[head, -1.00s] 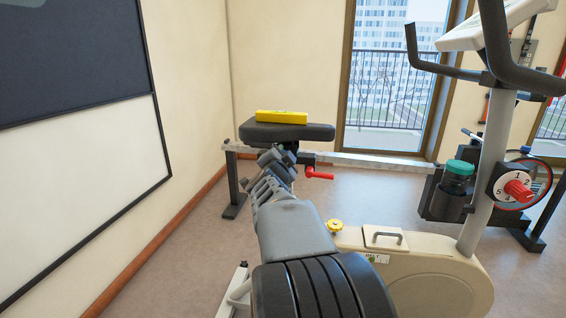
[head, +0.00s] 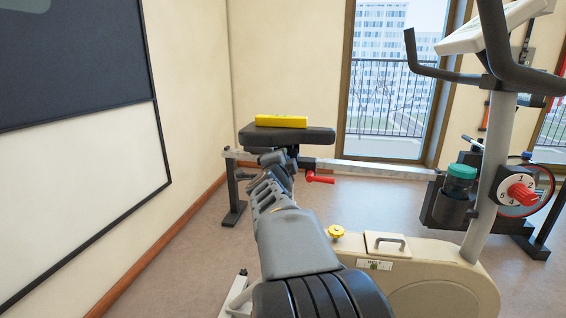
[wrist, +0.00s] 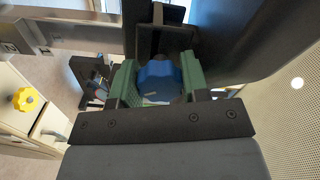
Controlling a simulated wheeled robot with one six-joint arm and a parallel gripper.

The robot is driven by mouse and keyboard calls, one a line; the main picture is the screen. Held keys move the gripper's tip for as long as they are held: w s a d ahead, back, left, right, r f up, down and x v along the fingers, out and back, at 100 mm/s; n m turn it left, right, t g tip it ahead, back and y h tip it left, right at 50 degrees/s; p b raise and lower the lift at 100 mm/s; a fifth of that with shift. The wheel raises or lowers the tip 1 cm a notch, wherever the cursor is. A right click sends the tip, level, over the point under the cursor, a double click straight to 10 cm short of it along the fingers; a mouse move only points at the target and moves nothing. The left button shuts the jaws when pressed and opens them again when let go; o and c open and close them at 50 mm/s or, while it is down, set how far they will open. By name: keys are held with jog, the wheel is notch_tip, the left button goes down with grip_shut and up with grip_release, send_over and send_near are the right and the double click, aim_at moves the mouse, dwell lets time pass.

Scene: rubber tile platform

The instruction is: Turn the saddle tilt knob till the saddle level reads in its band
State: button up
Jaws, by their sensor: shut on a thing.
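The black saddle (head: 318,136) stands on its frame in the middle of the head view, close to level by eye. A yellow spirit level (head: 281,121) lies on top of it; its bubble and band are too small to read. The blue tilt knob (wrist: 156,80) shows in the wrist view, with a light mark on its face. My gripper (wrist: 158,88) has its green fingers on both sides of the knob, shut on it. In the head view my arm reaches under the saddle and hides the knob.
A red handle (head: 320,178) sticks out just right of my wrist. A metal rail (head: 375,170) runs right from the saddle. The cream bike body (head: 440,275), with a yellow knob (head: 336,231), stands right of my arm. A wall with a board is at left.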

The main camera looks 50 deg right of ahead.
jog(key=o, duration=0.9)
jog(key=shift+r, duration=0.1)
